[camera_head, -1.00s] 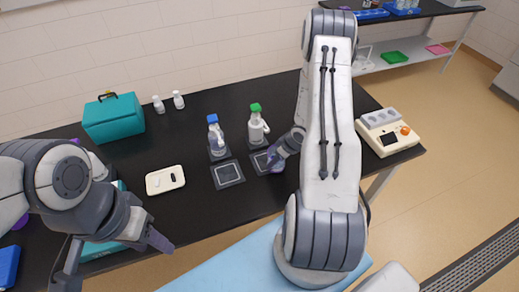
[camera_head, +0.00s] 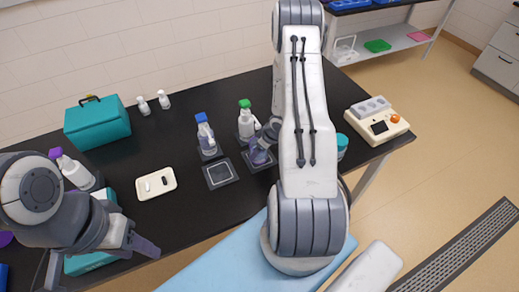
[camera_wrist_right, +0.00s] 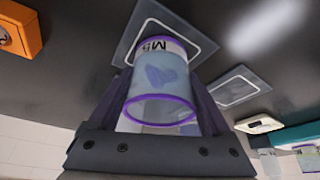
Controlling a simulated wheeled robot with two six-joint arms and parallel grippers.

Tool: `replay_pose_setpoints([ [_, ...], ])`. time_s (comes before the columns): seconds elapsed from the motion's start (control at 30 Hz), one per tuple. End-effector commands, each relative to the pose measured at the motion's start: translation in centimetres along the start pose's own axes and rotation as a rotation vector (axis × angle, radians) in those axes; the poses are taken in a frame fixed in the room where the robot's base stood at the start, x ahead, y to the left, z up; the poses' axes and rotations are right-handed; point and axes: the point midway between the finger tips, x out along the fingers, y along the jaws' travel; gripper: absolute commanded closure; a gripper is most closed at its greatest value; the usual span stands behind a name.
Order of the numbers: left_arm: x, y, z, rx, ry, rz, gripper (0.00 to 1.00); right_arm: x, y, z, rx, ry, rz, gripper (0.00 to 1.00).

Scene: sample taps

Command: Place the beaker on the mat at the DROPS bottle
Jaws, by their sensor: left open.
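The clear beaker (camera_wrist_right: 160,80), with a purple rim and a label reading M5, is between the fingers of my right gripper (camera_wrist_right: 165,100), which is shut on it. In the head view the beaker (camera_head: 262,154) is over the dark mat (camera_head: 249,167) in front of the green-capped bottle (camera_head: 247,123). I cannot tell whether its base touches the mat. A second mat (camera_head: 220,174) lies in front of the blue-capped bottle (camera_head: 206,135). The bottle labels are too small to read, so DROPS cannot be picked out. My left gripper (camera_head: 128,240) is open and empty near the front left edge.
A teal box (camera_head: 97,122) and two small white bottles (camera_head: 154,103) stand behind. A purple-capped bottle (camera_head: 72,168) is at left. A beige device (camera_head: 376,121) sits at the right end.

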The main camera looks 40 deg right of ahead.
Motion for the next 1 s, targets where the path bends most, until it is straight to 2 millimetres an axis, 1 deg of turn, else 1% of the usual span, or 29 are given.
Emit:
replay_pose_setpoints([
  [0.23,0.0,0.0,0.0,0.000,0.000,0.000,0.50,0.0,0.1,0.1,0.002,0.000,0.001,0.00],
  [0.37,-0.3,0.0,0.0,0.000,0.000,0.000,0.50,-0.7,0.2,-0.1,0.002,0.001,0.002,0.00],
  [0.47,-0.2,0.0,0.0,0.000,0.000,0.000,0.50,-2.0,0.2,-0.1,0.002,0.002,0.004,0.00],
  [0.63,-0.6,0.0,0.0,0.001,0.000,0.000,0.50,-5.8,0.2,-0.1,0.001,0.003,0.005,0.00],
  [0.8,-1.7,0.1,-0.1,0.002,0.000,0.000,0.50,-9.5,0.2,-0.2,0.002,0.001,0.004,0.00],
  [0.9,-2.2,0.1,-0.1,0.003,0.000,0.000,0.50,-11.0,0.2,-0.1,0.003,0.000,0.003,0.00],
  [1.0,-2.5,0.2,-0.1,0.004,0.000,0.000,0.50,-11.9,0.2,-0.1,0.002,0.000,0.002,0.00],
])
